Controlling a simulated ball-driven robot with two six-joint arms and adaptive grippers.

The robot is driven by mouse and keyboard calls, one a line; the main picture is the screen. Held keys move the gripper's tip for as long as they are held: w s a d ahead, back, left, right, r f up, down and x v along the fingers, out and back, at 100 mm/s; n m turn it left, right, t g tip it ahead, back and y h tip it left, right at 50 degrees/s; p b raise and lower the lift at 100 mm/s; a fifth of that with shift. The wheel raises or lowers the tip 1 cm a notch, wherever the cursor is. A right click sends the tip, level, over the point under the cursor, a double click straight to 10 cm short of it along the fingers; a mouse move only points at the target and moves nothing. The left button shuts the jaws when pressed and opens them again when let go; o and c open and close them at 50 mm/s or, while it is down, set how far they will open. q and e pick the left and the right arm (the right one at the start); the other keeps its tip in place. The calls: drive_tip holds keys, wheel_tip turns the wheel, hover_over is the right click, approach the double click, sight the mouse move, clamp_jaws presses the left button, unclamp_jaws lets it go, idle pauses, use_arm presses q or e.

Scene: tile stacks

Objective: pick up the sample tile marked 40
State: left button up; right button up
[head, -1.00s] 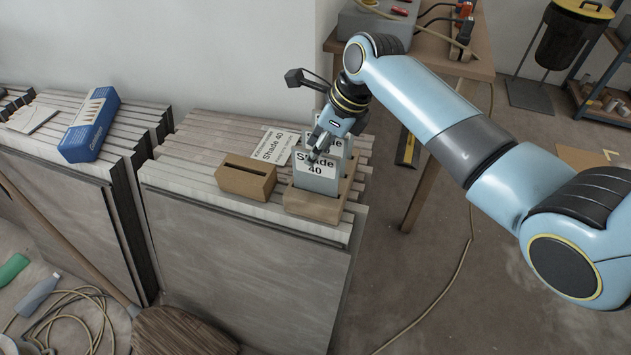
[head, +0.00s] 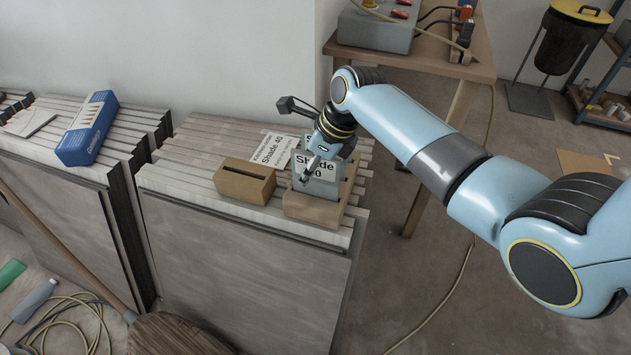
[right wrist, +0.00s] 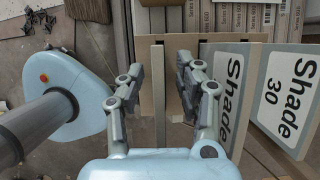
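The near sample tile (head: 320,189) stands in a wooden holder (head: 313,208). Its label reads "Shade" with a 0; a finger covers the first digit, which read 4 earlier. My right gripper (head: 308,172) is low at the near tile's face. My left gripper is out of view.
A brown slotted box (head: 245,181) and a card reading Shade 40 (head: 273,149) sit left of the holder on upright slabs (head: 205,150). A blue box (head: 87,128) lies further left. A wooden table (head: 440,62) stands behind on the right.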

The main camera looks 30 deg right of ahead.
drive_tip(key=shift+f, duration=0.15)
idle(0.3)
clamp_jaws()
